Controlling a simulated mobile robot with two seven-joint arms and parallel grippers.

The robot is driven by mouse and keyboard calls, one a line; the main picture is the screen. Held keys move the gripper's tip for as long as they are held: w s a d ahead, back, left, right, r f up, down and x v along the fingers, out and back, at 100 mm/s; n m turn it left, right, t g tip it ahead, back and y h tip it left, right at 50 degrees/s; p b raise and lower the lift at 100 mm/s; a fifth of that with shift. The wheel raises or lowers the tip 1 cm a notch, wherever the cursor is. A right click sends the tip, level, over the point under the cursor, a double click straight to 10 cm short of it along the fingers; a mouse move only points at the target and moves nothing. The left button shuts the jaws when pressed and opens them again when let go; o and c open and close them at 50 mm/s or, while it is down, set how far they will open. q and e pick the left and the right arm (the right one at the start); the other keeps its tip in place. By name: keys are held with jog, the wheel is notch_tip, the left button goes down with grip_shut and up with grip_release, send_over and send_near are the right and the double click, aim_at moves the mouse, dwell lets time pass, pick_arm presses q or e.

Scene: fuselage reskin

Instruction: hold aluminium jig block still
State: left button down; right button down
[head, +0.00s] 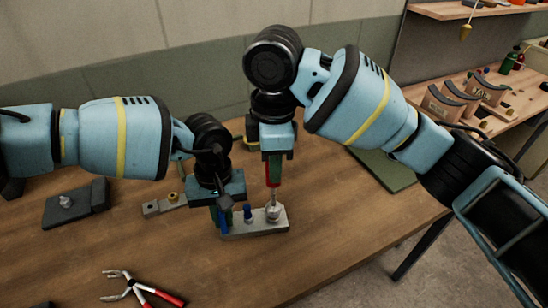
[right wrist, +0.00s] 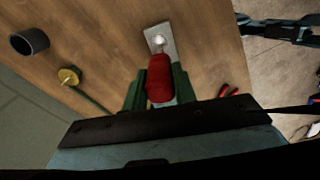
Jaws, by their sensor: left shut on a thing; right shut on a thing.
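The aluminium jig block (head: 262,229) lies flat on the wooden table, a pale grey bar. My left gripper (head: 222,220) is shut at its left end, fingers pointing down; the exact grip is partly hidden. A blue pin (head: 248,213) stands on the block beside it. My right gripper (head: 272,160) is shut on the red handle (head: 273,172) of a tool held upright above the block. The tool's shaft runs down to a silver round piece (head: 272,211) on the block. The right wrist view shows the red handle (right wrist: 160,80) between green fingers, with the block (right wrist: 162,38) beyond.
Red-handled pliers (head: 142,290) lie at the front left. A dark plate with a silver knob (head: 66,201) and a small metal bar (head: 165,204) lie left of the block. A green mat (head: 387,171) lies behind right. The table front right of the block is clear.

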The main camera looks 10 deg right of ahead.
jog(key=shift+f, duration=0.55)
jog(key=m, duration=1.2)
jog(key=shift+s, duration=0.1)
jog(key=m, duration=1.2)
jog(key=shift+a, duration=0.1)
jog(key=shift+n, duration=0.4)
